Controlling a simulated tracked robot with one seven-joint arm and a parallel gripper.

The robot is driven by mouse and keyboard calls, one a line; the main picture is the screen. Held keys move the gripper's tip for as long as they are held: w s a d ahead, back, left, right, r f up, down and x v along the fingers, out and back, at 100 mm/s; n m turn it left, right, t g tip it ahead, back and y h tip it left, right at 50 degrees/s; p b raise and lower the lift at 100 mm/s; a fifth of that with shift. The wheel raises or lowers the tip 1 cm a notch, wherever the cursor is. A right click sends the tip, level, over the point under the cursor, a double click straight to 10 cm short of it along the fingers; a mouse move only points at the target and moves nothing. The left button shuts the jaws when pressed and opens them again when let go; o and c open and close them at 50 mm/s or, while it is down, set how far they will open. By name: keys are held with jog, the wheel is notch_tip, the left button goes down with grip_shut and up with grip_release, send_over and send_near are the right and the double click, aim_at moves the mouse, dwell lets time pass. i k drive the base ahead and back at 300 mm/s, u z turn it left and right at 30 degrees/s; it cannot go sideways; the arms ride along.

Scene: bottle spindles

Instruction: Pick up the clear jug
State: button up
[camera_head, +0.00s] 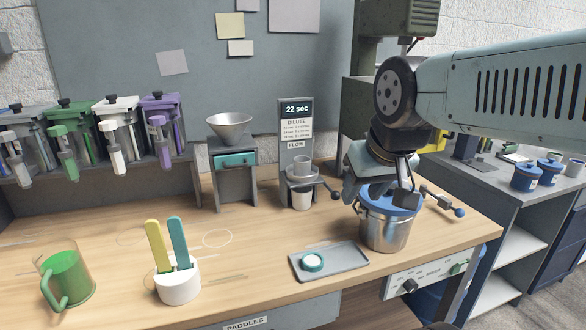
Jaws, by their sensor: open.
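The clear jug (72,274) stands upright on the wooden bench at the front left. It looks see-through, with green inside and a green handle at its front left. My gripper (385,198) is far to the right of the jug, over or in front of a metal pail (386,232) with a blue top. The jaws are open; the fingertips are partly hidden, and I cannot tell whether they touch the pail.
A white holder (178,287) with yellow and teal paddles stands just right of the jug. A grey tray (340,263) with a small round item lies mid-bench. A funnel stand (235,190) and flow-cup stand (296,150) are behind. Bare bench (240,260) lies between the holder and the tray.

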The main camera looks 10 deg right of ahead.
aim_at(67, 281)
jog(key=z, duration=1.3)
jog(key=i, duration=0.1)
jog(key=u, duration=2.85)
jog(key=k, duration=0.95)
jog(key=u, duration=0.2)
jog(key=i, duration=0.95)
jog(key=z, duration=0.1)
